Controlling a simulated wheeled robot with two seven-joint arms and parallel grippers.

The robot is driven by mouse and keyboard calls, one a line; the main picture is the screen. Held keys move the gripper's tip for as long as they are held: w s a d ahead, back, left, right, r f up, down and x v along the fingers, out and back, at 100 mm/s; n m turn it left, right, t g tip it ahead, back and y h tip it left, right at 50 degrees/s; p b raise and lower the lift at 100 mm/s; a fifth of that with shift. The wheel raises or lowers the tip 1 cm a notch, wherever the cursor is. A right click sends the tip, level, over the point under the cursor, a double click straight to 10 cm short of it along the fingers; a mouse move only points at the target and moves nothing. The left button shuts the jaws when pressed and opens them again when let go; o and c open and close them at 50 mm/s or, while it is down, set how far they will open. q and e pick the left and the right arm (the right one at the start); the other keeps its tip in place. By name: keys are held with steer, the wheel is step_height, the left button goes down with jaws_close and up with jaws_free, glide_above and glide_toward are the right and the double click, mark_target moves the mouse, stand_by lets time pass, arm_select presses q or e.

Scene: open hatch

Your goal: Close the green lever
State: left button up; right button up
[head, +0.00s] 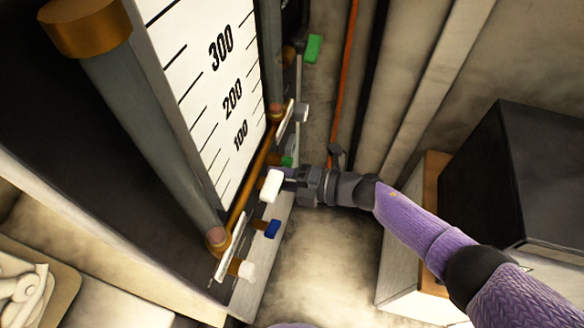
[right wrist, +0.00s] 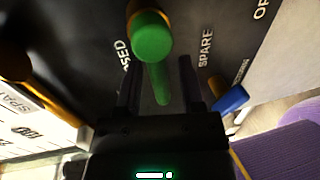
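The green lever (right wrist: 152,38) shows in the right wrist view as a rounded green end with a green length behind it. It is near the panel marking that reads in part "OSED". My right gripper (right wrist: 158,70) is open, with one finger on each side of the lever's green length and a visible gap to each. In the head view the right gripper (head: 284,173) reaches the panel from the right. A small part of the green lever (head: 287,161) shows just above it, the rest hidden by the gripper. My left gripper is not in view.
A blue lever (head: 272,229) and white handles (head: 271,186) are close by on the same panel; the blue lever (right wrist: 231,99) also shows beside the right finger. Another green handle (head: 313,48) is farther back. A dark box (head: 510,175) stands at the right.

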arm_select(q)
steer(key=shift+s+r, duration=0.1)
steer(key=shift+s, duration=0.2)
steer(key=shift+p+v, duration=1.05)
steer(key=shift+p, duration=0.1)
arm_select(e)
steer(key=v, duration=0.9)
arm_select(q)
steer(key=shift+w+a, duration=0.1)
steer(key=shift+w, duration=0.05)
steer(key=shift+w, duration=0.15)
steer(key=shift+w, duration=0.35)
